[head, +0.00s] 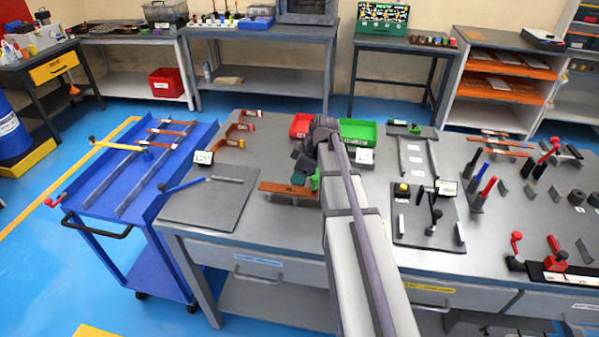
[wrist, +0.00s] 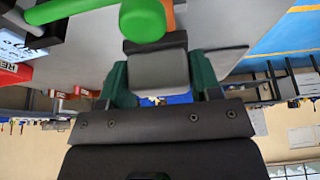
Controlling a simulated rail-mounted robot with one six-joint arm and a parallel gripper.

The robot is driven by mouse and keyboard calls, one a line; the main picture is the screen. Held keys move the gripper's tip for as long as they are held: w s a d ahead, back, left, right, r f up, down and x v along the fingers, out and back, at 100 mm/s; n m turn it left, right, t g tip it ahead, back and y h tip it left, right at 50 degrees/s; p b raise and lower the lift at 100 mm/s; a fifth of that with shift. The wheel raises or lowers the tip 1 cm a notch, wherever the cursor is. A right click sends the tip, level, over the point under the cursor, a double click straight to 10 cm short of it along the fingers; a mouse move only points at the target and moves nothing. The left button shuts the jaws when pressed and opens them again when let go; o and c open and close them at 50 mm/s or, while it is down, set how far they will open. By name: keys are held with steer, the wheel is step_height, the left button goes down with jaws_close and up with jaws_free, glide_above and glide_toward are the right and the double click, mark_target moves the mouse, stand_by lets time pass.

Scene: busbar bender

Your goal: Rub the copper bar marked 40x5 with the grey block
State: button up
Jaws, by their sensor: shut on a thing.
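My gripper (wrist: 160,80) has teal fingers, shut on a grey block (wrist: 158,72) with a dark strip along one edge. In the head view my gripper (head: 299,179) is low over the bench, mostly hidden by my arm. A copper bar (head: 275,187) lies there on a grey support, right at the gripper. A small orange-brown part of it (wrist: 180,10) shows in the wrist view beyond the block, partly hidden by a green knob (wrist: 143,20). I cannot tell whether block and bar touch. No 40x5 marking is readable.
The green-handled clamp (head: 315,180) stands close beside my gripper. A grey plate (head: 208,203) with a blue-handled tool lies left. Several bent copper pieces (head: 240,128) lie behind. Red (head: 300,125) and green (head: 358,131) bins stand at the back. A fixture plate (head: 430,234) is right.

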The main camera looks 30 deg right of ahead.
steer(key=shift+r+p, duration=0.45)
steer(key=shift+r, duration=0.5)
step_height(320, 180, up, 3)
steer(key=p, duration=0.3)
steer(key=shift+r, duration=0.15)
